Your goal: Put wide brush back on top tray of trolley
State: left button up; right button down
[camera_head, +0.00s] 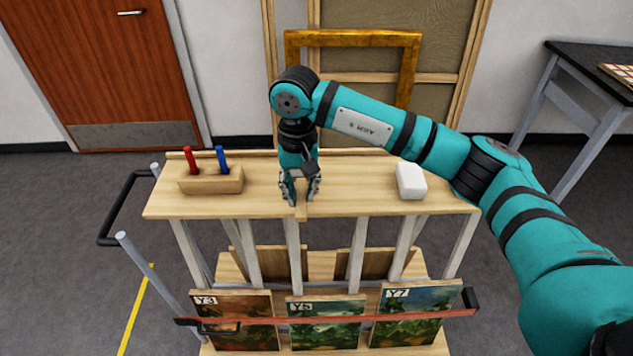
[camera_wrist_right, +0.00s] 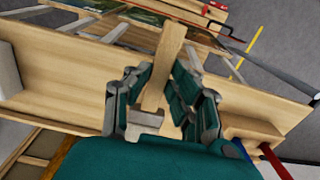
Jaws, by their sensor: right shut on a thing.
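My right gripper (camera_head: 300,196) is over the front middle of the trolley's wooden top tray (camera_head: 345,190), pointing down. It is shut on the wide brush (camera_head: 301,212), of which only a small wooden bit shows in the head view. In the right wrist view the brush's pale wooden handle (camera_wrist_right: 168,55) runs out between the fingers of the gripper (camera_wrist_right: 168,98) towards the tray's front edge. A pale, wider part sits close to the palm. I cannot tell whether the brush touches the tray. My left gripper is not in view.
A wooden block (camera_head: 211,180) with a red and a blue marker stands at the tray's left; a white block (camera_head: 411,181) lies at its right. Pictures (camera_head: 327,322) labelled with Y tags stand on the lower level behind a red bar. A gilt frame (camera_head: 352,39) is behind.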

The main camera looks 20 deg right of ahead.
aim_at(316, 204)
jog(key=w+d, duration=0.1)
jog(key=d+p, duration=0.1)
jog(key=d, duration=0.1)
jog(key=shift+w+f, duration=0.15)
jog(key=shift+w, duration=0.2)
jog(key=shift+w+d+f, duration=0.1)
jog(key=shift+d+f, duration=0.1)
jog(key=shift+d, duration=0.25)
notch_tip(316, 204, down, 3)
jog(key=shift+p, duration=1.2)
jog(key=shift+f, duration=0.2)
jog(key=c, duration=1.2)
grip_release()
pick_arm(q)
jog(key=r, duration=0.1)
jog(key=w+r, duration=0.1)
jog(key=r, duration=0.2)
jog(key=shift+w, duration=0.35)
pick_arm(e)
jog(key=shift+o, duration=0.2)
